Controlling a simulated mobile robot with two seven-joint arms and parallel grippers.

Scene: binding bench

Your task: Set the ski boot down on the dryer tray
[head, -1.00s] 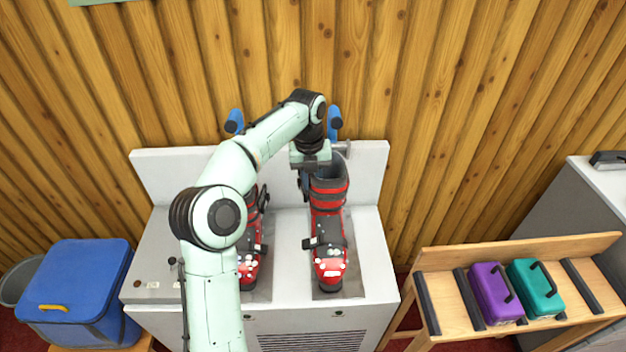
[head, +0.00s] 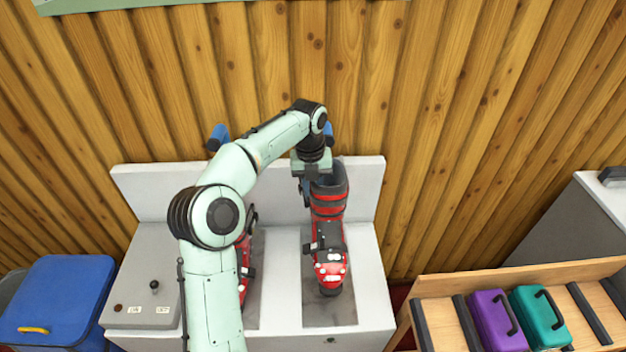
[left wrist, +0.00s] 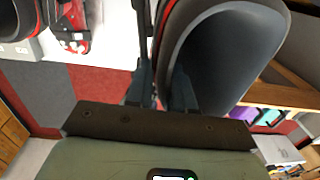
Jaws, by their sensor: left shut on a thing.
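A red and black ski boot (head: 329,205) stands upright over the right-hand grey tray (head: 332,312) of the white dryer, its toe toward the front. In the head view I cannot tell whether its sole touches the tray. My left gripper (head: 308,188) reaches down from above and is shut on the boot's dark upper cuff at its left side. In the left wrist view the fingers (left wrist: 164,92) pinch the cuff wall, and the dark boot shell (left wrist: 235,45) fills the upper right. My right gripper is not in view.
A second red boot (head: 245,268) is on the dryer's left side, partly hidden by my left arm. A blue cooler (head: 58,300) stands at the left. A wooden rack (head: 520,275) with purple (head: 497,320) and teal (head: 540,318) cases stands at the right. A wooden wall is behind.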

